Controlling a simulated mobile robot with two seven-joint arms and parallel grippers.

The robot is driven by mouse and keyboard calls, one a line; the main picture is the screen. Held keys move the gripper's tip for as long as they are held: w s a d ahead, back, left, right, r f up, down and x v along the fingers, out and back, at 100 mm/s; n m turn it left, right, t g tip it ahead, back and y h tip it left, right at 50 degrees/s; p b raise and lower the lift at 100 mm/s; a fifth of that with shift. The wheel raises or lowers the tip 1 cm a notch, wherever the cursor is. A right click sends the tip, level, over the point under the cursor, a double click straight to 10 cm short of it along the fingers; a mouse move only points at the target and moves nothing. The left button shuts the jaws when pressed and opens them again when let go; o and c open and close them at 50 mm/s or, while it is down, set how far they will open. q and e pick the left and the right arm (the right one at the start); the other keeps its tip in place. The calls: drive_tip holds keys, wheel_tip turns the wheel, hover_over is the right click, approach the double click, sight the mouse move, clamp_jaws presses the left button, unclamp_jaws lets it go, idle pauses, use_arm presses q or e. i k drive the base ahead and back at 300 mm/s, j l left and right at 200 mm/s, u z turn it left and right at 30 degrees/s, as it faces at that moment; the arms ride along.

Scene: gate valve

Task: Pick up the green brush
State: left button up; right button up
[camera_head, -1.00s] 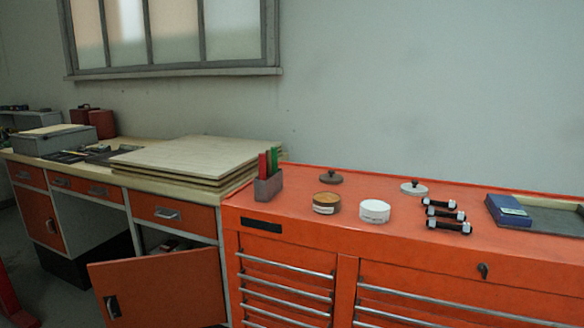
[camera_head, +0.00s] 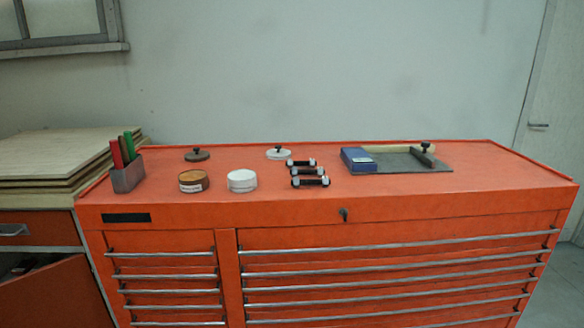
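A green brush (camera_head: 129,144) stands upright in a small grey holder (camera_head: 127,176) on the left end of the orange tool cabinet's top. A red item (camera_head: 116,154) and a dark item beside it stand in the same holder. Only the upper part of the green brush shows; its lower part is hidden inside the holder. Neither of my grippers is in view.
The orange cabinet top (camera_head: 400,190) also bears a brown tin (camera_head: 193,181), a white tin (camera_head: 242,181), two lids with knobs (camera_head: 197,155), several black-and-white cylinders (camera_head: 310,180), a blue box (camera_head: 357,160) and a grey tray (camera_head: 400,162). Stacked boards (camera_head: 50,165) lie left of the holder.

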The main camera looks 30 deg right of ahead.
sight(128, 135)
drive_tip(key=i+j, duration=0.2)
drive_tip(key=j, duration=0.2)
drive_tip(key=i+j, duration=0.25)
drive_tip(key=j, duration=0.15)
drive_tip(key=i+j, duration=0.2)
drive_tip(key=j, duration=0.2)
drive_tip(key=i+j+u, duration=0.1)
drive_tip(key=i+j, duration=0.15)
drive_tip(key=j, duration=0.15)
